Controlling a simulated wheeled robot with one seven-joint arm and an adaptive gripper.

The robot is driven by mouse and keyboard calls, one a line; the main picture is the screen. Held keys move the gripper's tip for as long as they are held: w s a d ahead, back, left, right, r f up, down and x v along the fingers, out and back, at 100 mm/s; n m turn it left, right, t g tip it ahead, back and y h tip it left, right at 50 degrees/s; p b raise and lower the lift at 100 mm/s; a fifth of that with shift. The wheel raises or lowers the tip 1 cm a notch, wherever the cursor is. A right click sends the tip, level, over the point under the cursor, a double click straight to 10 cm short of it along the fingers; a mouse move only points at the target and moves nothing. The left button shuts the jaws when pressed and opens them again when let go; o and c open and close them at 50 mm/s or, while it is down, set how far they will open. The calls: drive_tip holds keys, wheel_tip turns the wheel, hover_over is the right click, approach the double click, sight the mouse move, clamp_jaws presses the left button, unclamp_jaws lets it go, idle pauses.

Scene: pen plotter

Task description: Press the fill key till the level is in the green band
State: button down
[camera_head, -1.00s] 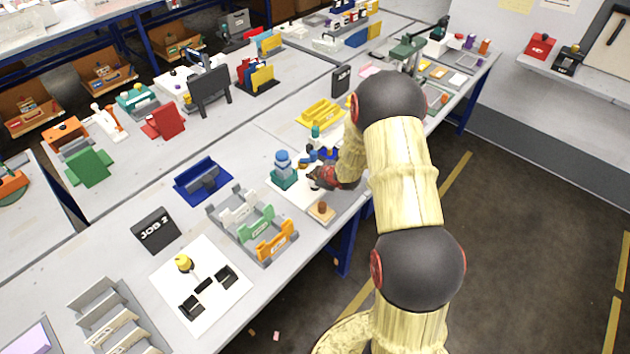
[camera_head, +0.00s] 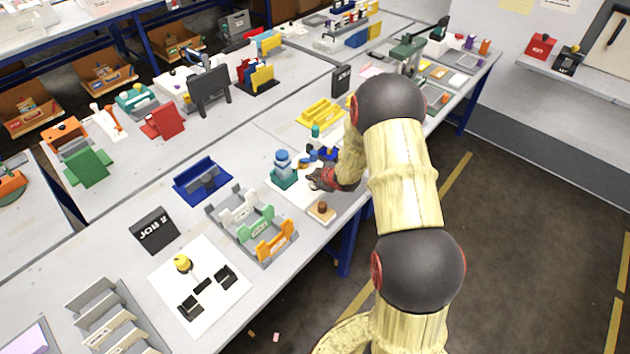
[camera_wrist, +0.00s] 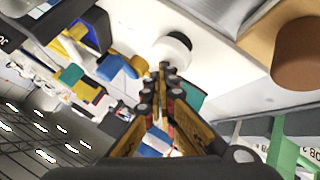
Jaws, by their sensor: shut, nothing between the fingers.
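A teal-based device with a blue, bottle-like upper part (camera_head: 283,168) stands on a white sheet on the bench. My gripper (camera_head: 314,181) is just right of it, low over the sheet. In the wrist view my gripper (camera_wrist: 164,70) has its fingers together, with nothing seen between them. A round white key with a dark side (camera_wrist: 173,48) lies right by the fingertips; I cannot tell whether they touch it. Parts of the teal base (camera_wrist: 190,97) and blue body (camera_wrist: 157,141) show behind the fingers. I cannot make out a level or green band.
A wooden block with a brown knob (camera_head: 322,208) stands close by, near the bench's front edge. Blue and yellow parts (camera_head: 308,160) lie behind my gripper. A grey rack with coloured plates (camera_head: 262,247) is to the left. My arm covers part of the bench on the right.

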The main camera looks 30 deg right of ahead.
sight(313, 183)
idle(0.4)
drive_tip(key=shift+r+p, duration=0.85)
drive_tip(key=shift+r, duration=0.2)
drive_tip(key=shift+r, duration=0.1)
wheel_tip(313, 183, up, 5)
drive_tip(key=p, duration=0.3)
drive_tip(key=shift+p, duration=0.4)
idle(0.4)
